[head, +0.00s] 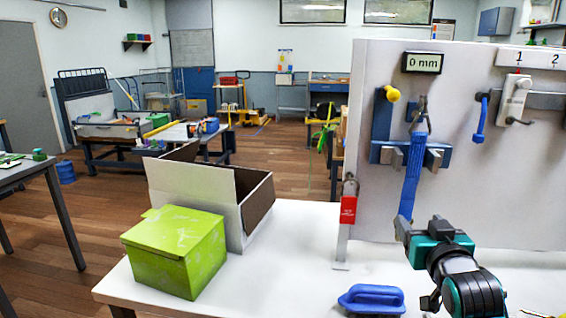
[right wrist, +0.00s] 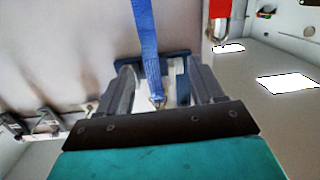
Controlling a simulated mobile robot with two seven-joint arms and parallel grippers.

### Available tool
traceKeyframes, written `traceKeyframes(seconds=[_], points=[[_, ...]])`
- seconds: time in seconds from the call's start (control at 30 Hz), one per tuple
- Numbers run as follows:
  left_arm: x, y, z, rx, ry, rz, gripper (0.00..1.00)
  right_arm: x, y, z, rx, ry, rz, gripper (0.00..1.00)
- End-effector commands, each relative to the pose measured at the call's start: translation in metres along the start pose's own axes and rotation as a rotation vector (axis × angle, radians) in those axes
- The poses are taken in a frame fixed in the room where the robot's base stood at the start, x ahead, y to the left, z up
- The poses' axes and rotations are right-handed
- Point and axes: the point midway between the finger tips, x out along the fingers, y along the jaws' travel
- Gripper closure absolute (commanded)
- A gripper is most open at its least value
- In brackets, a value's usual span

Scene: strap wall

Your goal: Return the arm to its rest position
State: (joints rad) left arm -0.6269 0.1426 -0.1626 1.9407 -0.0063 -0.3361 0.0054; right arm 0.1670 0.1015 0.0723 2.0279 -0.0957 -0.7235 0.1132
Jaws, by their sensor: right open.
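A blue strap (head: 411,175) hangs from a blue and grey buckle fixture (head: 420,154) on the upright white panel (head: 480,190). My right gripper (head: 428,228) is at the strap's lower end, in front of the panel. In the right wrist view the right gripper (right wrist: 162,85) has its fingers spread apart. The strap (right wrist: 146,40) runs down the picture between them, with a metal ring near its end (right wrist: 158,101). Neither finger visibly grips the strap; whether one touches it I cannot tell. My left gripper is not in view.
A display (head: 422,62) on the panel reads 0 mm. A yellow knob (head: 392,93), a blue hook (head: 480,118) and a red padlock (head: 348,208) are around the fixture. A blue handled tool (head: 371,299), green box (head: 175,252) and open carton (head: 240,215) sit on the white table (head: 290,240).

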Motion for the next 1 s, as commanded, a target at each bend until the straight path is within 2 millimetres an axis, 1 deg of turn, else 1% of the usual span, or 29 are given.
traceKeyframes(seconds=[0.03,0.07,0.1,0.17,0.2,0.27,0.3,0.37,0.4,0.43,0.5,0.53,0.6,0.67,0.77,1.0], points=[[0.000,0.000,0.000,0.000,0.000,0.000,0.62,-0.009,-0.010,0.039,-0.023,-0.057,-0.030,0.33],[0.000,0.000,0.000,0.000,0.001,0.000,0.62,-0.015,-0.017,0.060,-0.035,-0.085,-0.050,0.33],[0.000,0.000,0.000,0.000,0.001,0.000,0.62,-0.026,-0.025,0.088,-0.051,-0.123,-0.078,0.33],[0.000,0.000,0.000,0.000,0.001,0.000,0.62,-0.045,-0.038,0.128,-0.072,-0.177,-0.120,0.33],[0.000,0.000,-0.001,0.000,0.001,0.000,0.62,-0.059,-0.045,0.154,-0.083,-0.213,-0.147,0.33],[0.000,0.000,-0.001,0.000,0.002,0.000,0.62,-0.084,-0.056,0.192,-0.094,-0.269,-0.188,0.33],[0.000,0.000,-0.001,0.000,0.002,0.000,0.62,-0.102,-0.063,0.215,-0.100,-0.304,-0.216,0.33],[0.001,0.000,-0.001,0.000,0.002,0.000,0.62,-0.130,-0.072,0.245,-0.105,-0.353,-0.252,0.33],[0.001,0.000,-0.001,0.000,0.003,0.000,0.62,-0.148,-0.077,0.262,-0.106,-0.383,-0.274,0.33],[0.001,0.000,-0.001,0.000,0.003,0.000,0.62,-0.161,-0.081,0.273,-0.106,-0.402,-0.289,0.33],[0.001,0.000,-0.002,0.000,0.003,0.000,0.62,-0.187,-0.087,0.295,-0.104,-0.443,-0.318,0.33],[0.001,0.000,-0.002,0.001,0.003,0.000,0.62,-0.197,-0.089,0.302,-0.103,-0.457,-0.328,0.33],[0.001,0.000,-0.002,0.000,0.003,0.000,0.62,-0.215,-0.093,0.314,-0.099,-0.482,-0.347,0.33],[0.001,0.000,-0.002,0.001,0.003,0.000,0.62,-0.225,-0.095,0.320,-0.098,-0.494,-0.356,0.33],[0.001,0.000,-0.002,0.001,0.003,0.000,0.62,-0.231,-0.096,0.324,-0.096,-0.502,-0.363,0.33],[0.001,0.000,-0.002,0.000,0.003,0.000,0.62,-0.231,-0.097,0.324,-0.096,-0.502,-0.362,0.33]])
